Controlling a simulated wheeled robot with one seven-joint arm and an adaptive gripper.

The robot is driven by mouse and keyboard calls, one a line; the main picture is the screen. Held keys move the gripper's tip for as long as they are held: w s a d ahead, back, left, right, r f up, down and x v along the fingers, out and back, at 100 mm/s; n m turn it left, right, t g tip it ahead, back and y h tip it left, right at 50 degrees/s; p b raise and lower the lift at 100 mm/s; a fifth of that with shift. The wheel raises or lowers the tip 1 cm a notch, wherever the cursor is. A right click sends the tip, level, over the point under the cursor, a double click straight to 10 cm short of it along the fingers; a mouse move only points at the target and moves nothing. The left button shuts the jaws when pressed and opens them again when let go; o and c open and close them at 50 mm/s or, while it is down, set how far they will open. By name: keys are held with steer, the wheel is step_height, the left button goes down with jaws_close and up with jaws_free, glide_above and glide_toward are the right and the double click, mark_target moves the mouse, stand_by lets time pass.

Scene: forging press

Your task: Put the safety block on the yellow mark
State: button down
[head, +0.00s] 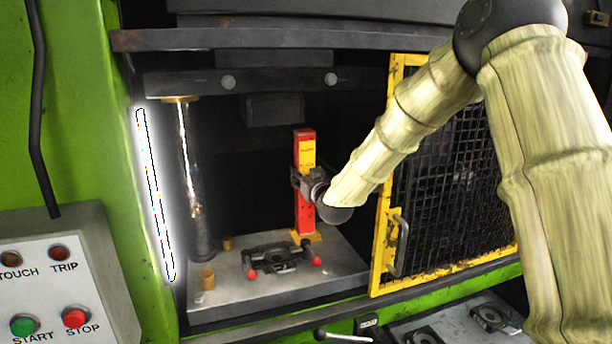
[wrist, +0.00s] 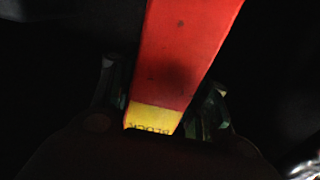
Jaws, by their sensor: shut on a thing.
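The safety block (head: 305,210) is a tall red bar with a yellow label, upright inside the press in the head view. My gripper (head: 304,182) is shut around its middle from the right. In the wrist view the red and yellow block (wrist: 185,55) runs between the two dark fingers (wrist: 160,105). The yellow mark (head: 306,237) shows as a patch on the grey press bed at the block's foot. The block's foot appears over or on it; I cannot tell whether it touches.
A dark die with red-tipped handles (head: 282,258) lies on the press bed (head: 235,300), left of the block. A steel column (head: 192,190) stands at left. The yellow mesh guard (head: 385,240) stands open right of the opening, close to my arm. The upper ram (head: 275,108) hangs above.

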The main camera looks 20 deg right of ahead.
steer(key=shift+s+d+f, duration=0.1)
steer(key=shift+d+f, duration=0.05)
steer(key=shift+f, duration=0.5)
steer(key=c, duration=0.7)
jaws_free()
steer(key=shift+s, duration=0.15)
steer(key=s+b, duration=0.5)
steer(key=s, duration=0.6)
steer(key=shift+s+d, duration=0.15)
steer(key=shift+s, duration=0.25)
steer(key=shift+d, duration=0.1)
